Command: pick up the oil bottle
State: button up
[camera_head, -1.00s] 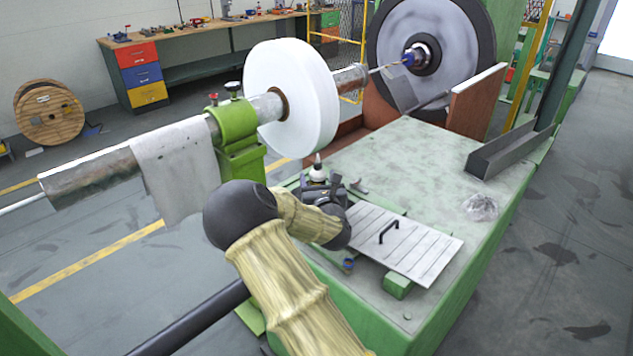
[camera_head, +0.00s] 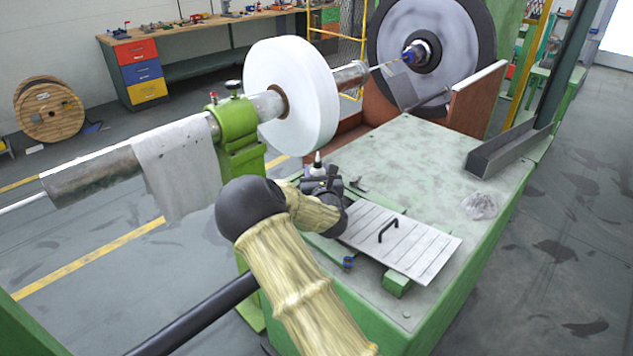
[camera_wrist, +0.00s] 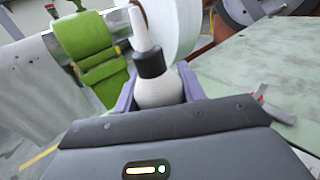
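The oil bottle (camera_wrist: 158,85) has a white body, a black collar and a white pointed nozzle. In the wrist view it stands between the two purple fingers of my gripper (camera_wrist: 157,88). The fingers are spread, one on each side of its body; I cannot tell whether they touch it. In the head view only the nozzle and top of the bottle (camera_head: 317,162) show above my gripper (camera_head: 322,182), which hides the rest. The bottle appears upright on the green machine table.
The green machine table (camera_head: 440,160) has a slatted plate with a black handle (camera_head: 415,250) in front and a crumpled clear lump (camera_head: 480,206) at right. A green bracket (camera_head: 238,130) and white spool (camera_head: 318,100) stand close behind the bottle. A grey rag (camera_head: 178,165) hangs at left.

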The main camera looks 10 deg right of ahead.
jog(key=c, duration=0.3)
jog(key=shift+c, duration=0.2)
jog(key=shift+r, duration=0.1)
notch_tip(320, 180, up, 10)
jog(key=shift+f+b, duration=0.2)
jog(key=shift+b, duration=0.2)
jog(key=shift+r, duration=0.15)
jog(key=shift+r, duration=0.1)
